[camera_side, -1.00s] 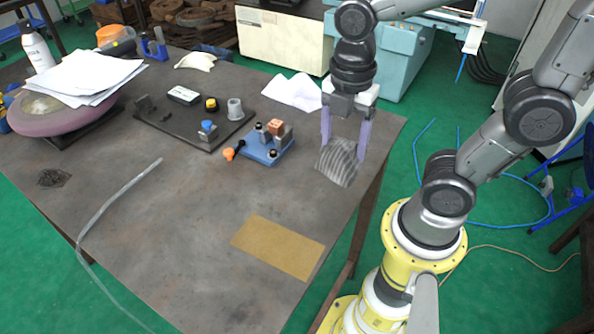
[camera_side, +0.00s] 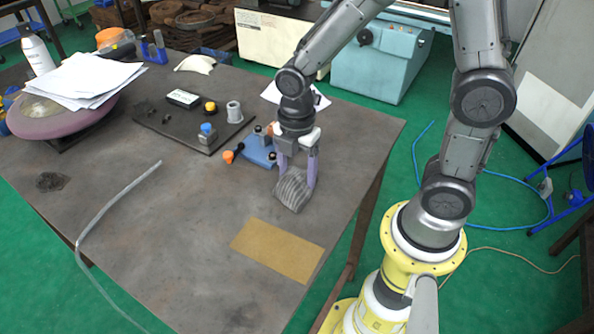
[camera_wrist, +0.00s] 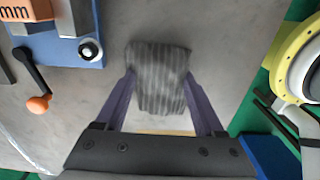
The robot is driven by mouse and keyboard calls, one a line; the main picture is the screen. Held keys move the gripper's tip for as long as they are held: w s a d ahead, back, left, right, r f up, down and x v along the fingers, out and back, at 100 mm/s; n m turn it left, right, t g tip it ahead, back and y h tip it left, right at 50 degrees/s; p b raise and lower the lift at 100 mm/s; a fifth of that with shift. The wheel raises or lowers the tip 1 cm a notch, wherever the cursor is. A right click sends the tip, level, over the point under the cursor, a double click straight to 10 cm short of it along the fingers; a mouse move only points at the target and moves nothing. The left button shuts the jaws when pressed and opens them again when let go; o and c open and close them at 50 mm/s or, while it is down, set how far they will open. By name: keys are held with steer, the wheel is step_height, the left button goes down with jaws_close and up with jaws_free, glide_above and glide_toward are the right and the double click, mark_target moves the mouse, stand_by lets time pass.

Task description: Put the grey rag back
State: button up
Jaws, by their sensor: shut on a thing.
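The grey striped rag (camera_side: 293,191) is held between the two purple fingers of my gripper (camera_side: 297,172). It hangs over the bare table, to the front right of the blue fixture. In the wrist view the rag (camera_wrist: 158,80) spans the space between the fingertips of my gripper (camera_wrist: 158,92). A tan rectangular mat (camera_side: 278,250) lies flat on the table in front of the rag, toward the near edge. Only a thin strip of the mat (camera_wrist: 160,132) shows below the rag in the wrist view. I cannot tell how high the rag is.
The blue fixture (camera_side: 259,153) with an orange-knobbed handle (camera_side: 229,156) stands just behind and left of my gripper. A dark plate (camera_side: 180,130) with small parts lies farther left. A grey hose (camera_side: 120,193) lies at left. The table's middle is clear.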

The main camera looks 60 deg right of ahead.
mark_target(296, 173)
steer(key=shift+f, duration=0.15)
steer(key=o, duration=1.3)
step_height(296, 173, up, 11)
steer(key=s+d+r+m+t, duration=0.1)
steer(key=s+r+m+t, duration=0.1)
steer(key=s+m, duration=0.3)
steer(key=s+d+r+m+t, duration=0.2)
steer(key=s+m, duration=0.4)
steer(key=m, duration=0.7)
steer(key=shift+s+d+r+t, duration=0.2)
steer(key=shift+s+r+t, duration=0.15)
steer(key=shift+t, duration=0.45)
